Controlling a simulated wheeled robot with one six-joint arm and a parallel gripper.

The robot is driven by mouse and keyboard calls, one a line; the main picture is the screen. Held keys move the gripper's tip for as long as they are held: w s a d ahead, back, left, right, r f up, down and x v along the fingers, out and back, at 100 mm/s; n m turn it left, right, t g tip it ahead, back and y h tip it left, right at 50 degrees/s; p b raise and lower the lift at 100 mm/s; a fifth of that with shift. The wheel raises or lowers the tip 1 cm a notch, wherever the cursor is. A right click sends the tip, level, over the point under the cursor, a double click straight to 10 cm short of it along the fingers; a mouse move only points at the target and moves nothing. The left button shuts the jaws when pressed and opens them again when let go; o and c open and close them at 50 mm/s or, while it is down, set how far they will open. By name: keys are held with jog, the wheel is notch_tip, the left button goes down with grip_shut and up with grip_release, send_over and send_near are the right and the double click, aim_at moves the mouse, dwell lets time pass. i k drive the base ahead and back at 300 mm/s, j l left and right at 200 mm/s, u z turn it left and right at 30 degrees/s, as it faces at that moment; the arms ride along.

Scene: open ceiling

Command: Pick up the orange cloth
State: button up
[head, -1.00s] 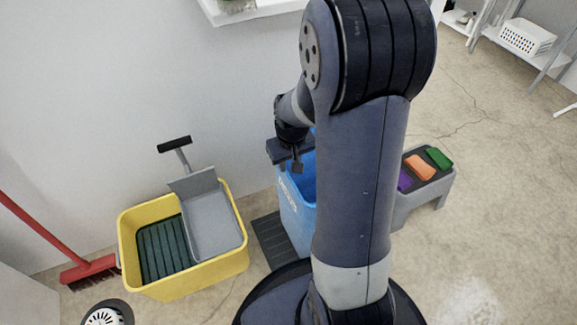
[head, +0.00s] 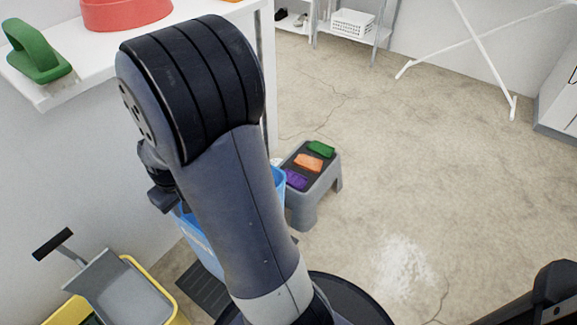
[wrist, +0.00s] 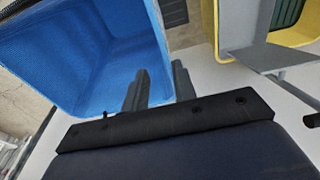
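The orange cloth (head: 308,162) lies on the dark top of a grey step stool (head: 301,212), between a green cloth (head: 321,149) and a purple cloth (head: 295,180). It is not in the wrist view. My gripper (wrist: 160,85) is open and empty in the wrist view, with a gap between its two dark fingers. It is over by the blue bin (wrist: 85,55), away from the cloth. In the head view my arm hides much of the gripper.
The blue bin (head: 201,245) stands between my arm and the wall, close to the stool. A white shelf (head: 170,22) juts out above. Floor right of the stool is clear.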

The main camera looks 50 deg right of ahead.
aim_at(310, 162)
jog(key=z, duration=1.85)
jog(key=i+l+z, duration=0.3)
jog(key=i+z, duration=0.15)
jog(key=i+l+z, duration=0.1)
jog(key=i+z, duration=0.35)
